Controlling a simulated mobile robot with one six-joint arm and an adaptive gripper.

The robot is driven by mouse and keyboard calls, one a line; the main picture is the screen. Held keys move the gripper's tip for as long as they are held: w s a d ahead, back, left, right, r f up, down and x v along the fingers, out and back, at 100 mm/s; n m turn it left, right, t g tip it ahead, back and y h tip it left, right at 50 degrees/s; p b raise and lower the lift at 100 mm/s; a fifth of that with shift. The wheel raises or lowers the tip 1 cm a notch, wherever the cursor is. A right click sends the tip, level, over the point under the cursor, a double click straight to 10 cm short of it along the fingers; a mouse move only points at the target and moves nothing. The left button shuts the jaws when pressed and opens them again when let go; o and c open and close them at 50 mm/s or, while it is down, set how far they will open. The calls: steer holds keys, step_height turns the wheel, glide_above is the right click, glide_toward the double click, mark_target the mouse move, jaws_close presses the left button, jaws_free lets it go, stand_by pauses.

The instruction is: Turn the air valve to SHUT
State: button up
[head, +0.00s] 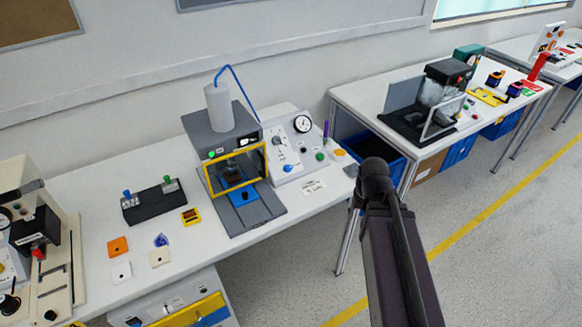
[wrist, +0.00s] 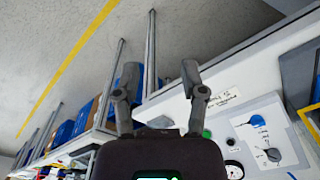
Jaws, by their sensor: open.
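A white sloped control panel (head: 293,150) stands on the middle bench, with a round gauge (head: 302,124), a blue knob (head: 288,168) and a green button (head: 320,156). In the wrist view the panel is at the lower right, with the blue knob (wrist: 257,120) and a dark pointer knob (wrist: 273,155). The labels are too small to read, so I cannot tell which knob is the air valve. My gripper (wrist: 160,78) is open and empty, its fingers apart, left of the panel and touching no knob. In the head view my arm hides most of it.
A grey machine (head: 222,135) with a yellow-framed window stands left of the panel. A white card (head: 313,187) lies in front of the panel. A purple upright item (head: 326,131) and a yellow button (head: 340,153) are at its right. A blue bin (head: 370,145) is beyond the bench's right end.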

steer(key=w+a+r+m+t+y+p, duration=0.1)
steer(key=w+a+r+m+t+y, duration=0.15)
steer(key=w+a+m, duration=0.5)
steer(key=m+t+y, duration=0.2)
steer(key=m+t, duration=0.1)
steer(key=t, duration=0.1)
glide_toward(289, 168)
steer(key=w+r+v, duration=0.1)
steer(key=v, duration=0.4)
steer(key=shift+f+g+p, duration=0.25)
steer(key=shift+f+p, duration=0.05)
steer(key=shift+p, duration=0.1)
steer(key=shift+f, duration=0.1)
steer(key=b+x, duration=1)
steer(key=x, duration=0.3)
steer(key=shift+w+a+f+b, duration=0.1)
steer(key=shift+w+f+b, duration=0.05)
steer(key=shift+f+b, duration=0.2)
steer(key=shift+c, duration=0.2)
jaws_close()
